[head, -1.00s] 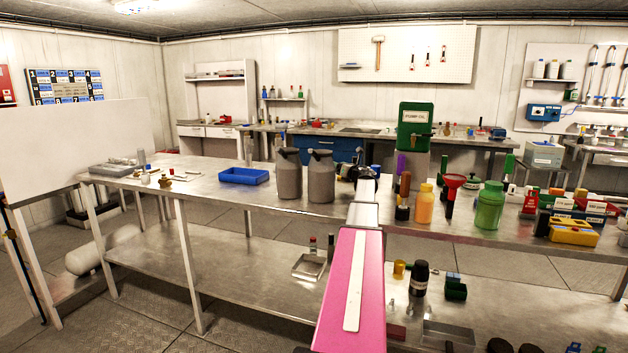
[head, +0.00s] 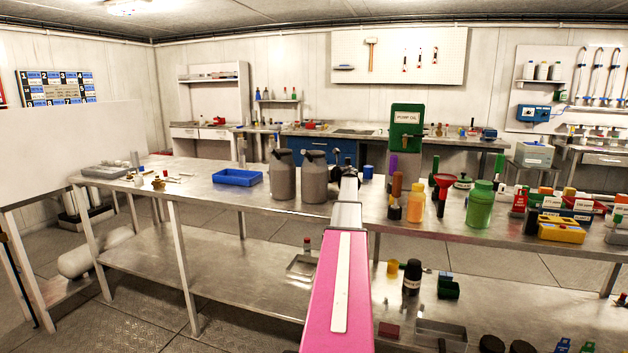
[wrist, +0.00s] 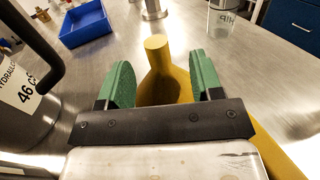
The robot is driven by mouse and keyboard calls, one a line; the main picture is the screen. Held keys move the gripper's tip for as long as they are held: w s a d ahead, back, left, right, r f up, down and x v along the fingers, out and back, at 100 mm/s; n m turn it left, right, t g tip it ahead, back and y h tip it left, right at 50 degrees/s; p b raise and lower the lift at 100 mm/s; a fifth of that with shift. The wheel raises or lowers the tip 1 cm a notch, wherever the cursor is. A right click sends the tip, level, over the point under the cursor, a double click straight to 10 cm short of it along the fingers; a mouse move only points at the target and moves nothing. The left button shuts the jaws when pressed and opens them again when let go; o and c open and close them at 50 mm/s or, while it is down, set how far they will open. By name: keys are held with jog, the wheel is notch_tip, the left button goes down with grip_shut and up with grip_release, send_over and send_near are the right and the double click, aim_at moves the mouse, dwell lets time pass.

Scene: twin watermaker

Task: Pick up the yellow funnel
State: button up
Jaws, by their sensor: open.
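The yellow funnel (wrist: 157,48) shows in the wrist view, with its narrow end between and beyond my fingers. Part of its wider yellow body shows at the lower right, behind the gripper's dark bar. My gripper (wrist: 162,84) is open, with one green finger on each side of the funnel. I cannot tell whether either finger touches it. In the head view my arm reaches over the bench beside the grey jugs, and I cannot make out the yellow funnel there.
Two grey jugs (head: 284,175) stand just left of my arm; one is close to the gripper in the wrist view (wrist: 25,85). A blue tray (head: 237,178) lies farther left. A red funnel (head: 444,181), an orange bottle (head: 416,205) and a green bottle (head: 480,205) stand to the right.

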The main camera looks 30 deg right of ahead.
jog(key=x, duration=0.3)
jog(key=shift+w+a+f, duration=0.1)
jog(key=shift+w+a, duration=0.05)
jog(key=c, duration=1)
